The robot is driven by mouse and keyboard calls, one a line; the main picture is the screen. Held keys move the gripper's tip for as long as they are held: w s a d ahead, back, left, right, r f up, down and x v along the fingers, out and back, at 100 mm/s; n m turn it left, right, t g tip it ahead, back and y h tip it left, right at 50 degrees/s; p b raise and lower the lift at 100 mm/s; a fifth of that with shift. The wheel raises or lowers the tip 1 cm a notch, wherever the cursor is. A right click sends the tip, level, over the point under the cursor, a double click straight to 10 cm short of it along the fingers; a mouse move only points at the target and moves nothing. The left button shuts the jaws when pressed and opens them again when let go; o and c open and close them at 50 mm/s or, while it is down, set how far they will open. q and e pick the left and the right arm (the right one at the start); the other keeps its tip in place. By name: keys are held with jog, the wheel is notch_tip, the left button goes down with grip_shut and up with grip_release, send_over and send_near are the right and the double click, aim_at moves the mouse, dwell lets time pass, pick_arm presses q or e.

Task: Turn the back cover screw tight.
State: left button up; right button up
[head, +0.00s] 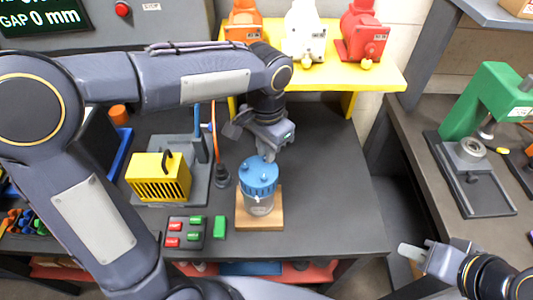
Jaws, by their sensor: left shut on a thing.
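A grey motor (259,206) with a blue back cover (259,176) stands upright on a wooden block (243,221) on the dark bench. Small blue screw heads (249,171) show on top of the cover. My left gripper (270,156) points down at the cover's far right side, with its fingertips at the top of the cover. It is shut on a screw there, which the fingers mostly hide. My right gripper (412,252) is low at the right, away from the motor; its jaw opening is not clear.
A yellow slotted box (160,178) stands left of the motor, with a button panel (184,234) in front. Orange, white and red motors stand on a yellow shelf (378,77) behind. A green press (481,110) is on the right bench. A screen (40,18) reads GAP 0 mm.

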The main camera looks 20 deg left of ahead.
pick_arm(q)
jog(key=m+p, duration=0.1)
jog(key=m, duration=0.4)
jog(key=shift+r+m+p, duration=0.15)
jog(key=shift+m+p, duration=0.15)
jog(key=shift+p, duration=0.1)
jog(key=m+p, duration=0.1)
jog(key=m, duration=0.2)
jog(key=shift+m, duration=0.9)
jog(key=o, duration=0.6)
